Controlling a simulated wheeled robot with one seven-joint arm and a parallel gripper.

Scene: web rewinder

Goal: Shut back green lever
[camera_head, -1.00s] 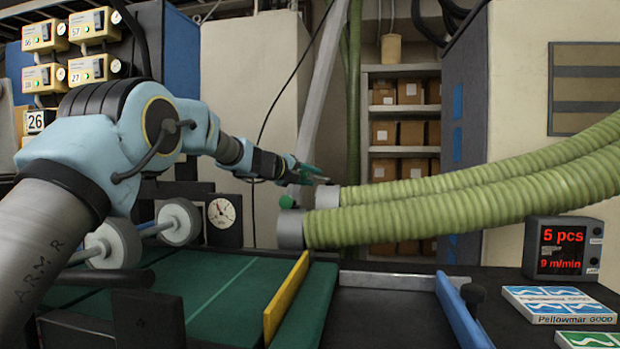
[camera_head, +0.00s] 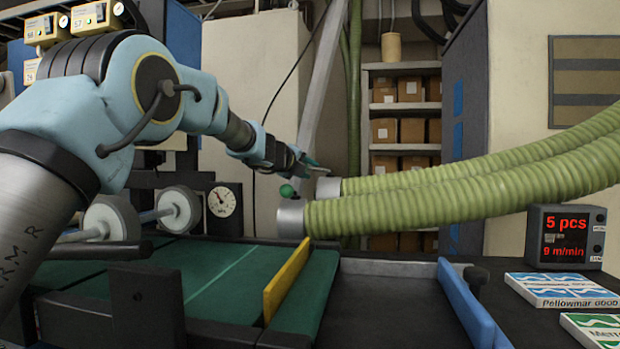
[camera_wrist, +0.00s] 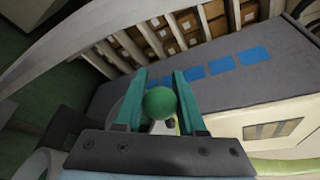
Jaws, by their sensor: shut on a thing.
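Two ribbed green hoses end in grey collars, the back one (camera_head: 328,187) and the front one (camera_head: 291,218). A green ball knob (camera_head: 287,190) stands on top of the front collar. My gripper (camera_head: 312,163) reaches in from the left and is at the back collar, above and behind that knob. In the wrist view the teal fingers (camera_wrist: 160,95) stand on either side of a green ball knob (camera_wrist: 160,103) and are shut on it; I take it as the back green lever. The lever's stem is mostly hidden under the ball. In the head view the held knob cannot be made out.
A yellow plate (camera_head: 287,279) and a blue plate (camera_head: 468,305) stand on the machine bed below. A gauge (camera_head: 222,201) and white rollers (camera_head: 180,209) are at left. A red-lit display (camera_head: 565,237) stands at right. Shelves with boxes (camera_head: 397,130) are behind.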

